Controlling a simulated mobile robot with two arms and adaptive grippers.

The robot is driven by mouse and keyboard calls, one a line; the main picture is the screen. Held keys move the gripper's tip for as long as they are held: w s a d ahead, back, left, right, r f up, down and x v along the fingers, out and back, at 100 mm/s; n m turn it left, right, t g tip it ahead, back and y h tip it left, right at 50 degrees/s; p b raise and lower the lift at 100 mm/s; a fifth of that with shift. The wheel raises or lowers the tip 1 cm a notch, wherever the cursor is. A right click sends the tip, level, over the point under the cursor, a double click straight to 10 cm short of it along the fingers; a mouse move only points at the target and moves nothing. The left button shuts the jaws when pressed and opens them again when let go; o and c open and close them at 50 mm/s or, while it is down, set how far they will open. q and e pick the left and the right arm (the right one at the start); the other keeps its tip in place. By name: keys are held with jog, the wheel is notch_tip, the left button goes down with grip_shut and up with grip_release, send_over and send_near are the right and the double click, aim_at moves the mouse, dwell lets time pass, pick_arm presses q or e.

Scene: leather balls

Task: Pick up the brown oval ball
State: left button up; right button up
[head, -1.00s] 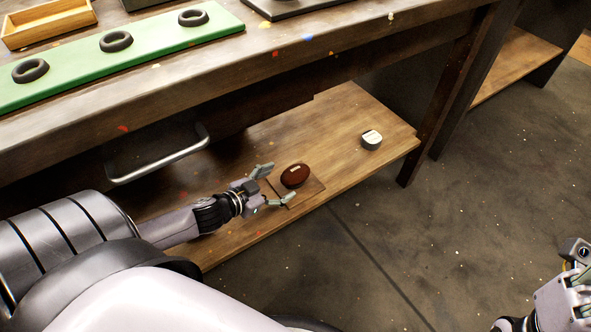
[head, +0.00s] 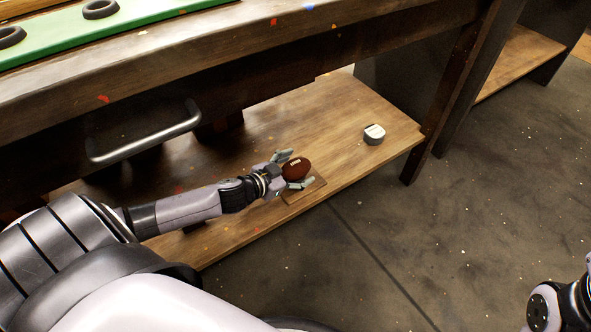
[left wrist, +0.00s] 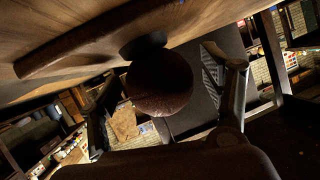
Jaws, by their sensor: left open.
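The brown oval ball (head: 296,167) has a pale lace mark and rests over a small square wooden board (head: 306,194) on the low shelf. My left gripper (head: 297,169) is open around the ball, one finger on its far side and one on its near side. In the left wrist view the ball (left wrist: 160,82) sits between the two spread fingers (left wrist: 168,100), with a dark support against it. I cannot tell whether either finger touches it. My right arm shows only in part at the lower right edge, its gripper out of view.
The wooden shelf (head: 345,115) lies beneath the heavy bench top (head: 200,58). A white and grey round object (head: 374,134) stands further right on it. A metal handle (head: 150,140) juts out left, above my arm. Black rings (head: 100,9) sit on a green board (head: 140,23).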

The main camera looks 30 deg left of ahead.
pick_arm(q)
jog(key=c, duration=1.3)
